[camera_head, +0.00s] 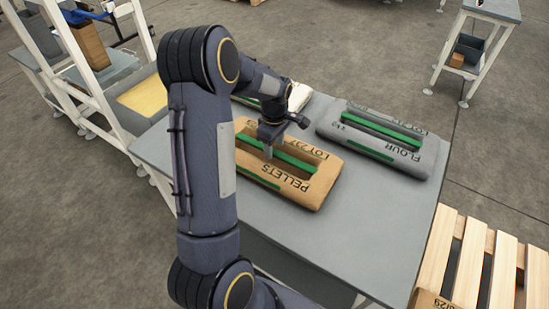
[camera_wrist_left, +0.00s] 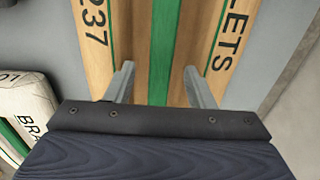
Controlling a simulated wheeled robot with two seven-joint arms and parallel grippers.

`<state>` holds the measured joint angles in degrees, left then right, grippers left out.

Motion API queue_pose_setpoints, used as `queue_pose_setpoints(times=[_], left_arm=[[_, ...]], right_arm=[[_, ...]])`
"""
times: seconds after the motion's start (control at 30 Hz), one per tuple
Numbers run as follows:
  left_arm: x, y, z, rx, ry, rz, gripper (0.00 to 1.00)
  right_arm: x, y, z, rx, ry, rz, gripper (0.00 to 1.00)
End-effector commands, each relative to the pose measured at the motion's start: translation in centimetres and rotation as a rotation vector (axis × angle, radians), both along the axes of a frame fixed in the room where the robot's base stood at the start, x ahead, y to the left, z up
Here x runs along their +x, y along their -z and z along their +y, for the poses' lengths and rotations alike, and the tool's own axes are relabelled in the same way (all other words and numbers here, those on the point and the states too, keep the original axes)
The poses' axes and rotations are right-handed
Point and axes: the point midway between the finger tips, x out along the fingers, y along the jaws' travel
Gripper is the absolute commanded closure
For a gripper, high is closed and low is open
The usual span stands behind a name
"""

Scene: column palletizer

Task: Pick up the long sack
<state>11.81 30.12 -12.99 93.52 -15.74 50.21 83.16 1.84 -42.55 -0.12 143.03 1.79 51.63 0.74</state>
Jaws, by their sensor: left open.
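A tan sack marked PELLETS (camera_head: 312,190), with green bands, lies on the grey table. A grey sack marked FLOUR (camera_head: 400,160) lies to its right. A white sack (camera_head: 299,96) lies behind, mostly hidden by my left arm. I cannot tell from the lettering which one is the long sack. My left gripper (camera_head: 268,153) points down over the PELLETS sack, open and empty. In the left wrist view, its two fingers (camera_wrist_left: 158,85) are apart on either side of the sack's central green band (camera_wrist_left: 162,45). Contact cannot be told. My right gripper is not in view.
The grey table (camera_head: 370,230) has bare room at its front right. A wooden pallet (camera_head: 480,265) stands at the lower right. A white frame with a yellow-filled tray (camera_head: 145,97) stands at the left. A small stand (camera_head: 490,45) is at the far right.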

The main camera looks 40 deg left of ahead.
Motion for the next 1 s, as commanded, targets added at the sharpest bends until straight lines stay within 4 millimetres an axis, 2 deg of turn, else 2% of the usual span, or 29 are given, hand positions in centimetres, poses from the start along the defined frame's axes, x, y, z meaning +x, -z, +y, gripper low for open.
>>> queue_pose_setpoints(times=[0.1, 0.37, 0.73, 1.0], left_arm=[[-0.01, 1.07, -0.03, -0.001, 0.001, 0.0, 0.51], [0.01, 1.2, -0.04, -0.001, 0.001, -0.002, 0.52], [0.01, 1.17, -0.05, -0.001, 0.001, -0.001, 1.0], [0.02, 1.16, -0.05, -0.001, 0.001, -0.002, 1.0]], right_arm=[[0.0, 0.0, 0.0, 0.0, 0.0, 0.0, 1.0], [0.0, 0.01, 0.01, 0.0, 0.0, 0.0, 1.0], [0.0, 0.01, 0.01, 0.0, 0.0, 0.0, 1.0], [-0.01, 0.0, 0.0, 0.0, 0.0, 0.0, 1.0]])
